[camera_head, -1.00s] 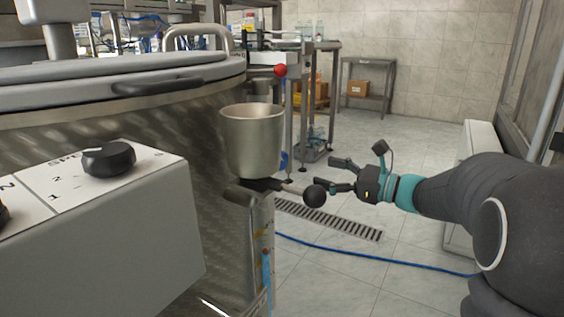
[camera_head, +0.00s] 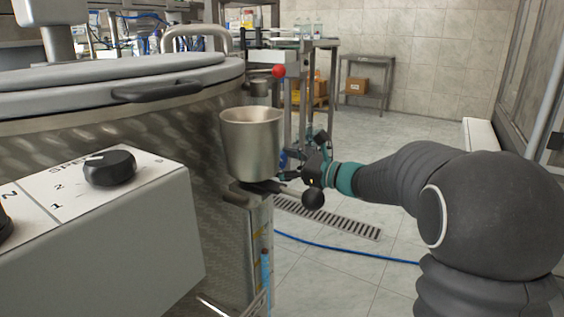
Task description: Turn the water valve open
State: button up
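A lever with a black ball knob (camera_head: 313,199) sticks out to the right below a metal cup (camera_head: 252,142) on the side of the big steel tank. A red ball knob (camera_head: 279,71) stands higher, behind the cup. I cannot tell for sure which knob belongs to the water valve. My gripper (camera_head: 287,164) is just above and beyond the black knob, close to the right side of the cup. Its fingers look spread and empty, pointing left. Any contact with the lever or cup cannot be told from this view.
A grey control box with a dial (camera_head: 109,168) fills the lower left. The steel tank (camera_head: 150,135) stands behind it. A floor drain (camera_head: 345,222) and a blue hose (camera_head: 350,250) lie below my arm.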

jog(key=c, duration=1.2)
jog(key=shift+o, duration=0.2)
